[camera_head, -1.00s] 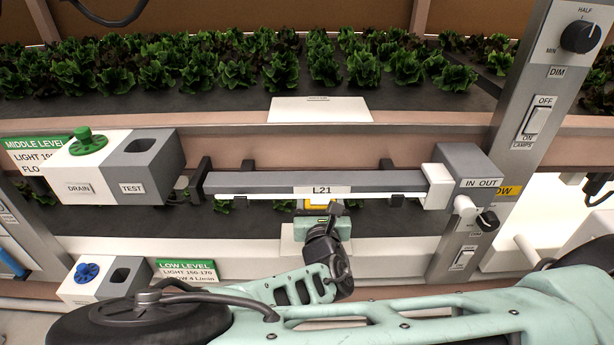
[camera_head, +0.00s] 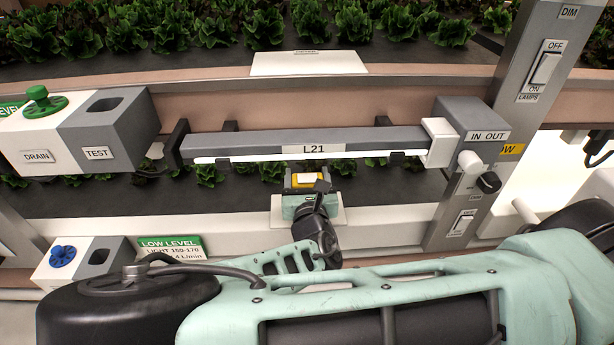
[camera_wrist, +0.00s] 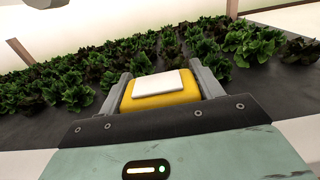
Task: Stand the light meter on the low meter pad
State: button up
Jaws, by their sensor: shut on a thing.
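The light meter, a yellow block with a white top plate, shows in the wrist view (camera_wrist: 160,88) between the two fingers of my gripper (camera_wrist: 165,85). My gripper is shut on it. In the head view the yellow light meter (camera_head: 308,181) is just below the lamp bar marked L21, with my gripper (camera_head: 307,186) around it at the front edge of the low level. The low meter pad (camera_head: 275,210) appears as a white plate on the low front edge, mostly hidden behind my gripper. I cannot tell whether the meter touches it.
The lamp bar L21 (camera_head: 260,149) runs close above my gripper. A grey post (camera_head: 490,130) with switches stands at right. The low drain and test box (camera_head: 62,262) is at lower left. Lettuces (camera_wrist: 115,75) stand on the dark tray behind the meter.

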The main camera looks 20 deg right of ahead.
jog(key=shift+f, duration=0.6)
jog(key=o, duration=1.2)
jog(key=shift+r+p, duration=2.3)
jog(key=shift+r, duration=0.25)
jog(key=shift+s+f, duration=0.1)
